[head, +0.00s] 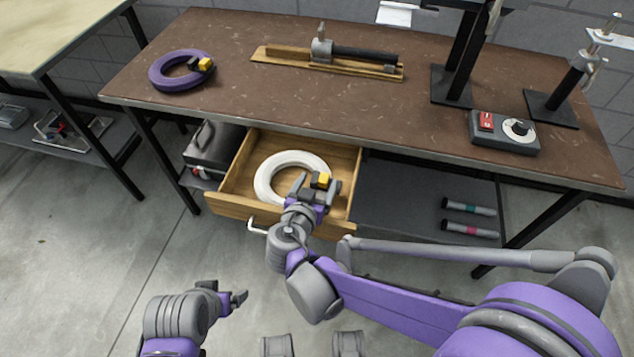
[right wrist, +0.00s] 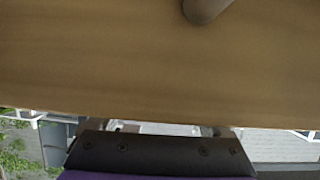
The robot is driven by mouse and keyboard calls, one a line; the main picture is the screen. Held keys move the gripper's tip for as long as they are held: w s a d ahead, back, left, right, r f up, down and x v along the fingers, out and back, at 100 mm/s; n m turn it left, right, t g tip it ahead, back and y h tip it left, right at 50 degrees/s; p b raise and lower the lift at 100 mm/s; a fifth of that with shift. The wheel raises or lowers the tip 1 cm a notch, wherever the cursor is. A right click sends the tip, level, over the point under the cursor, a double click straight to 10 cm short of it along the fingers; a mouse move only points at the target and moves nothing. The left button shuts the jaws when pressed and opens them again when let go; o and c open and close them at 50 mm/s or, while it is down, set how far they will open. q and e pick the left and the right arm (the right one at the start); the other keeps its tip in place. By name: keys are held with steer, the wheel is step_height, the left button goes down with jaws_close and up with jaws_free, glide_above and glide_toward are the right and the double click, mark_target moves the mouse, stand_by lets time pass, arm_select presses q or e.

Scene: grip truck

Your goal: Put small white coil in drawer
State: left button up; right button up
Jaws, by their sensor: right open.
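The white coil (head: 262,182) lies in the open wooden drawer (head: 240,207) under the brown workbench. A yellow and black piece (head: 321,180) shows at the coil's right side. My right gripper (head: 314,190) is open at the coil's near right edge, over the drawer; I see no clear grip on the coil. It hides part of the coil and drawer front. In the right wrist view a wooden surface (right wrist: 120,65) fills most of the picture, and the coil does not show. My left gripper (head: 234,297) is low in front of the drawer, apart from it; its jaw opening is unclear.
A purple coil (head: 172,82) lies on the workbench top (head: 250,100). A wooden board with a metal tool (head: 340,55), black stands and a control box (head: 505,132) are also there. A black case (head: 212,150) sits left of the drawer. Tubes lie on the lower shelf (head: 410,205).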

steer(key=shift+s+r, duration=0.1)
steer(key=shift+r, duration=0.1)
steer(key=p+v, duration=0.2)
steer(key=v, duration=0.9)
steer(key=shift+s+a+p, duration=0.2)
steer(key=shift+s+p, duration=0.15)
steer(key=shift+p, duration=0.05)
steer(key=shift+r, duration=0.15)
